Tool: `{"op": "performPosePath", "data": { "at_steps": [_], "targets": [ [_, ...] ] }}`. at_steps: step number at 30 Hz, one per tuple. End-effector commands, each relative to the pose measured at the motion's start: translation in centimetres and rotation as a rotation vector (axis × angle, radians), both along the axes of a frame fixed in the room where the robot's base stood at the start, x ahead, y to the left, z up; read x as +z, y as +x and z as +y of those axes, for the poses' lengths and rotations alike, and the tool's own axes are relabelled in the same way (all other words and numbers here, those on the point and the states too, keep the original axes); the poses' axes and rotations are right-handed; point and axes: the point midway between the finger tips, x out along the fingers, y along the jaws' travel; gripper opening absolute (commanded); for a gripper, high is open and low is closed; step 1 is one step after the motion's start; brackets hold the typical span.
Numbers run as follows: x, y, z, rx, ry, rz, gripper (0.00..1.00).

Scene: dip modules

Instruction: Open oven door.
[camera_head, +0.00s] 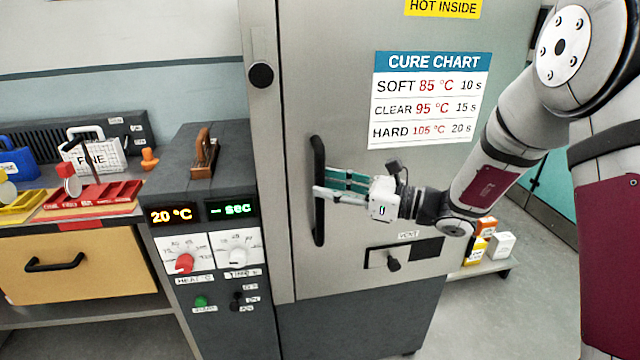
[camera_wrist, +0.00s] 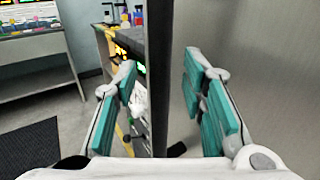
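The oven door (camera_head: 350,250) is a tall grey metal panel, and it looks closed in the head view. Its black vertical bar handle (camera_head: 319,225) is on the door's left side. My gripper (camera_head: 324,181) reaches the handle from the right, its teal-padded fingers at about the handle's mid-height. In the wrist view, my gripper (camera_wrist: 161,65) is open. The dark handle (camera_wrist: 160,100) stands upright between the fingers, with a visible gap on each side. The door surface (camera_wrist: 260,60) fills the right of that view.
A control box (camera_head: 205,250) with dials and displays reading 20 °C and "-- sec" stands left of the door. A workbench (camera_head: 30,315) with coloured trays is further left. A small vent lever (camera_head: 393,264) sits below my gripper. Boxes (camera_head: 500,245) stand on a low shelf at the right.

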Motion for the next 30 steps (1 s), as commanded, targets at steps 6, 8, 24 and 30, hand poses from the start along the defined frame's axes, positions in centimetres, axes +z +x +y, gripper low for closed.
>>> {"op": "performPosePath", "data": {
  "at_steps": [6, 8, 24, 30],
  "targets": [
    [0.0, 0.7, 2.2, 0.0, 0.0, 0.0, 0.38],
    [0.0, 0.8, 2.4, 0.0, 0.0, 0.0, 0.38],
    [0.0, 0.8, 2.5, -0.001, 0.0, -0.001, 0.0],
    [0.0, 0.7, 2.5, 0.002, 0.0, 0.0, 0.0]
  ]
}}
